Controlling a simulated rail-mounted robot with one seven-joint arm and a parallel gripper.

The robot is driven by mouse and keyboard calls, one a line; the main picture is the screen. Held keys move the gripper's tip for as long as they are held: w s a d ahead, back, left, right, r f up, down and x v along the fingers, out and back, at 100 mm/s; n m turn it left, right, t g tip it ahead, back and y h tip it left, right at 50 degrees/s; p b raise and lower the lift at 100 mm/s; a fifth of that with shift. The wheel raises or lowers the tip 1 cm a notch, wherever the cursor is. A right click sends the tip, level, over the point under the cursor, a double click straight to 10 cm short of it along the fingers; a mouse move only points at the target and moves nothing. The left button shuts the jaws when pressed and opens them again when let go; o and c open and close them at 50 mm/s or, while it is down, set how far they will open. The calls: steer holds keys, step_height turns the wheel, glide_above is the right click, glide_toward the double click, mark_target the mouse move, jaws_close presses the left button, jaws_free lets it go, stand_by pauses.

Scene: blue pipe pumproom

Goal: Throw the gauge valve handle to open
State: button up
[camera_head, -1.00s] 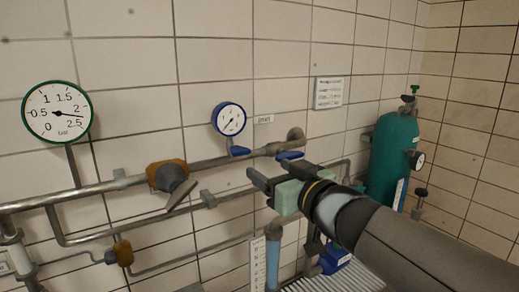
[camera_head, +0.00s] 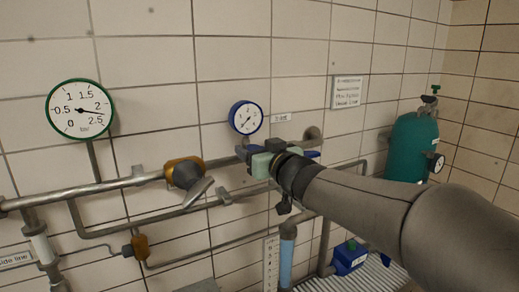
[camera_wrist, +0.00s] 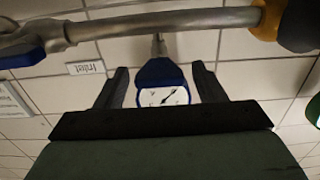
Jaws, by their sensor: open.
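The blue-rimmed gauge (camera_head: 246,118) is on the tiled wall above the pipe, its face upside down in the wrist view (camera_wrist: 163,97). The blue gauge valve handle (camera_wrist: 158,72) shows beside the gauge face in the wrist view, towards the pipe. My gripper (camera_head: 246,151) is just below the gauge in the head view and hides most of the handle there. In the wrist view my gripper (camera_wrist: 160,69) is open, with one dark finger on each side of the handle. Gaps show on both sides, and no contact is visible.
A horizontal pipe (camera_head: 110,187) runs along the wall, with an orange-bodied valve (camera_head: 184,172) left of my gripper. A green-rimmed gauge (camera_head: 80,109) is at the left. A teal cylinder (camera_head: 412,148) stands at the right. Another blue part (camera_head: 314,154) is close right of my gripper.

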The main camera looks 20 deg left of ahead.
steer(key=shift+c, duration=0.2)
steer(key=c, duration=0.9)
steer(key=shift+n, duration=0.4)
steer(key=n+b, duration=0.2)
steer(key=shift+f+n, duration=0.15)
steer(key=shift+n, duration=0.25)
steer(key=n+b, duration=0.2)
steer(key=n, duration=0.3)
steer(key=shift+s+a+n+b, duration=0.1)
steer(key=shift+n+b, duration=0.2)
steer(key=shift+b, duration=0.05)
steer(key=n+b, duration=0.2)
steer(key=n, duration=0.2)
steer(key=shift+f, duration=0.15)
steer(key=shift+s+n+b, duration=0.1)
steer(key=shift+n+b, duration=0.7)
steer(key=shift+n, duration=1.7)
